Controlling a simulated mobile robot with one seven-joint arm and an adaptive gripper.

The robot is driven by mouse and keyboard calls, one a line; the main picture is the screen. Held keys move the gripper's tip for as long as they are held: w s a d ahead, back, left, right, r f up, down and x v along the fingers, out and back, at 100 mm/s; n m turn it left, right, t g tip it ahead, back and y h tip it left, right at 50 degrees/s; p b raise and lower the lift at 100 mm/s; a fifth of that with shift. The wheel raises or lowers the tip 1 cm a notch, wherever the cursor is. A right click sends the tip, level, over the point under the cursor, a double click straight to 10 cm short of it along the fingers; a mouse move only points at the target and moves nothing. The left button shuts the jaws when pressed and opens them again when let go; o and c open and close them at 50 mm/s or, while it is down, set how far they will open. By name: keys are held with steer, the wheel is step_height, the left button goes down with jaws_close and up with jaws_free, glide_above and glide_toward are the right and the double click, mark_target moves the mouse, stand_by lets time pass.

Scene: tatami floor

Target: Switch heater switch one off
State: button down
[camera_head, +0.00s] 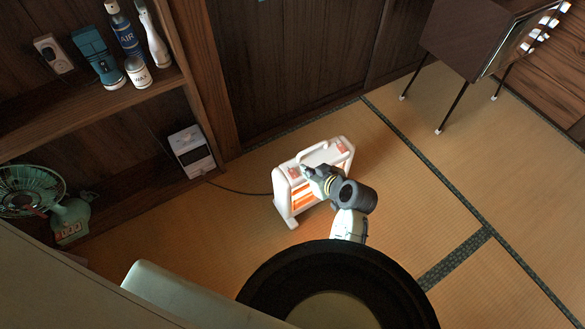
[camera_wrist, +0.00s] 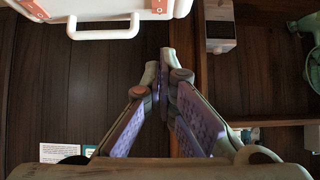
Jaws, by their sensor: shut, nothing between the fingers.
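The heater (camera_head: 284,200) is a white box standing on the tatami, with glowing orange bars in its front and a handle on top. Reddish switches lie at both ends of its top: the left one (camera_head: 293,172) and the right one (camera_head: 341,146). My gripper (camera_head: 306,170) is over the heater's top, close to the left switch; contact cannot be told. In the wrist view my gripper (camera_wrist: 166,58) is shut and empty. The heater's edge and handle (camera_wrist: 103,34) are at the top there, with a switch (camera_wrist: 160,5) and another switch (camera_wrist: 34,8). Which switch is number one is not readable.
A wooden shelf (camera_head: 95,115) at left holds spray cans (camera_head: 126,35) and a torch (camera_head: 97,55). A green fan (camera_head: 70,218) and a small white device (camera_head: 190,150) stand below. A cord (camera_head: 240,191) runs from the heater. A legged cabinet (camera_head: 470,35) stands at upper right. Tatami at right is clear.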

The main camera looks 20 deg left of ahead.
steer(key=shift+w+a+r, duration=0.1)
steer(key=shift+w+r, duration=0.05)
steer(key=shift+w, duration=0.05)
stand_by(0.4)
glide_above(294, 174)
step_height(294, 174, down, 6)
steer(key=shift+f+p, duration=0.1)
steer(key=shift+p, duration=0.3)
step_height(294, 174, down, 3)
steer(key=shift+r, duration=0.2)
steer(key=shift+a+f, duration=0.1)
steer(key=shift+f, duration=0.55)
